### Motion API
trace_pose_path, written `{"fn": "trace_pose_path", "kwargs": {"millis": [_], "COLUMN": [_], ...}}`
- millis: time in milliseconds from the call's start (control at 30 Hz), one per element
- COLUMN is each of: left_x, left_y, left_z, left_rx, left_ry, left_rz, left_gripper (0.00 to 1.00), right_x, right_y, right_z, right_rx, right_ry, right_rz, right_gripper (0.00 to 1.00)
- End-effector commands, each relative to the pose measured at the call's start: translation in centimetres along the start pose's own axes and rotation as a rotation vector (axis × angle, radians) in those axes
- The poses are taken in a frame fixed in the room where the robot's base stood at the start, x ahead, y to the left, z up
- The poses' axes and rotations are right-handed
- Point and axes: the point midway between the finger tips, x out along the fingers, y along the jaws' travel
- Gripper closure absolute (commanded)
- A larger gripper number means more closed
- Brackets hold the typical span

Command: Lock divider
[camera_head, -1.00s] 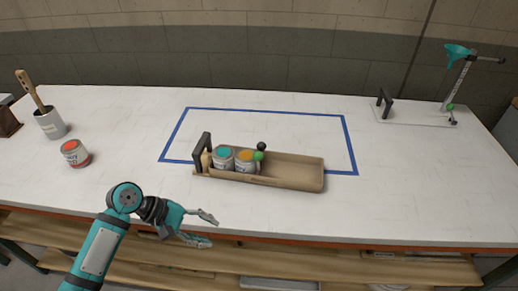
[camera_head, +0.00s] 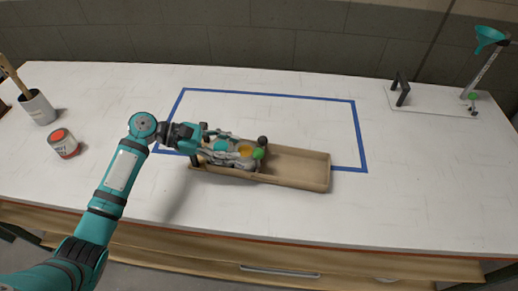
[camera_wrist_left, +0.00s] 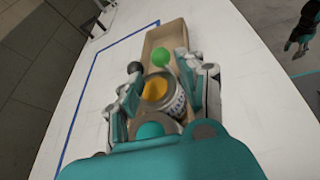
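A wooden tray (camera_head: 300,168) stands along the front edge of the blue outline. It holds a teal-topped can (camera_wrist_left: 150,130) and a yellow-topped can (camera_wrist_left: 160,92). A green ball knob (camera_wrist_left: 161,57) and a black ball knob (camera_wrist_left: 135,68) stand by the yellow can; I cannot make out the divider itself. My left gripper (camera_head: 250,150) is low over the tray, its open fingers on either side of the cans; the left wrist view shows the yellow can between them. Whether they touch it is unclear. A small teal and dark part at that view's upper right may be my right gripper.
A red-lidded can (camera_head: 63,143) and a pot with a brush (camera_head: 38,107) stand at the left. A stand with a teal funnel (camera_head: 488,38) is at the back right. The outlined area behind the tray is clear.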

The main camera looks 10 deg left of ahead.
Motion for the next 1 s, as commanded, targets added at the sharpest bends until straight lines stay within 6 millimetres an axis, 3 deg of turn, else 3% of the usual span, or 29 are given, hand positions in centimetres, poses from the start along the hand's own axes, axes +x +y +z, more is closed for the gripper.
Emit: {"fn": "trace_pose_path", "kwargs": {"millis": [133, 267, 500, 700, 833, 1000], "left_x": [3.3, 5.7, 8.1, 8.4, 8.4, 8.4], "left_y": [0.0, 0.0, 0.0, 0.0, 0.0, 0.0], "left_z": [0.3, 0.2, 0.0, 0.0, 0.0, 0.0], "left_rx": [-0.001, 0.001, 0.001, 0.002, 0.002, 0.002], "left_ry": [-0.002, -0.002, 0.001, 0.001, 0.001, 0.001], "left_rz": [-0.003, -0.002, 0.000, 0.000, 0.000, 0.000], "left_gripper": [0.61, 0.61, 0.61, 0.61, 0.61, 0.83], "right_x": [-0.9, -1.3, -1.6, -1.5, -1.5, -1.5], "right_y": [0.4, 0.4, 0.1, -0.2, -0.1, 0.1], "right_z": [-3.4, -4.9, -3.7, -2.1, -2.1, -2.6], "right_rx": [0.000, 0.001, 0.001, 0.001, 0.001, 0.000], "right_ry": [0.052, 0.076, 0.055, 0.031, 0.031, 0.038], "right_rz": [0.005, 0.005, 0.001, -0.002, -0.002, 0.001], "right_gripper": [0.50, 0.50, 0.50, 0.50, 0.50, 0.50]}}
